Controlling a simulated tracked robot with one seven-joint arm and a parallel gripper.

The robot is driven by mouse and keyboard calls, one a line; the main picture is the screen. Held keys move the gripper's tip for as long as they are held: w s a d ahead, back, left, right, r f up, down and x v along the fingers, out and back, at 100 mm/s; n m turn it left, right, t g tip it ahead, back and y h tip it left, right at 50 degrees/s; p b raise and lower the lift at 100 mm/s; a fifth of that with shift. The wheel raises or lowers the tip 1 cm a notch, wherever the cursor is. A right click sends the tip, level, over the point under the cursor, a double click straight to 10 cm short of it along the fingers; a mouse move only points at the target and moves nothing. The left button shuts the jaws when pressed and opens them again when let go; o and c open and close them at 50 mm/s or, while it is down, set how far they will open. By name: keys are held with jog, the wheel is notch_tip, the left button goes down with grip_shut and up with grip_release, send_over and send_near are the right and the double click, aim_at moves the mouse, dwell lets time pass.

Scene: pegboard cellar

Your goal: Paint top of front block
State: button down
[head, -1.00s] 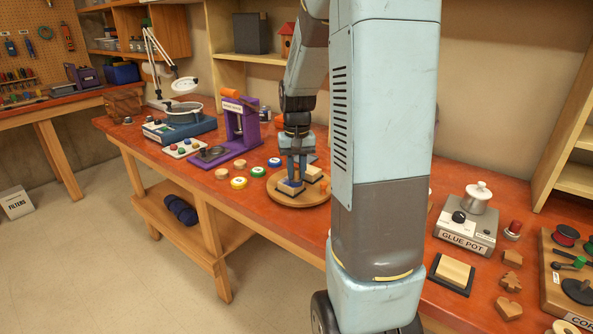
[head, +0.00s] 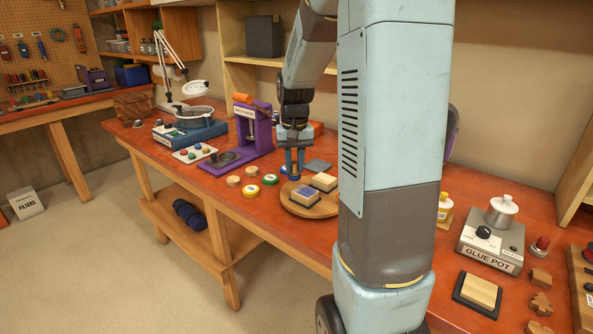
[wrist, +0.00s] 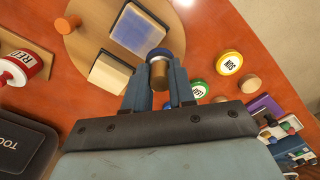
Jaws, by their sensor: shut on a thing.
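Two cream blocks sit on a round wooden board. The front block (head: 304,196) has a blue patch over most of its top, with a cream margin; it also shows in the wrist view (wrist: 138,33). The back block (head: 325,181) has a plain cream top, also seen in the wrist view (wrist: 110,73). My gripper (head: 294,172) is above the bench by the board's far left edge, clear of both blocks. In the wrist view it is shut on a brown cylindrical dauber (wrist: 159,75) with a blue end. The dauber is hard to make out in the head view.
The round board (head: 328,211) also bears an orange-brown peg (wrist: 68,23). Yellow (wrist: 229,63) and green (wrist: 198,89) labelled pots stand beside it. A purple press (head: 250,130) stands behind left, the glue pot (head: 491,243) at right.

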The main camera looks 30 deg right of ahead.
aim_at(295, 163)
jog(key=shift+r, duration=2.6)
jog(key=shift+s, duration=0.1)
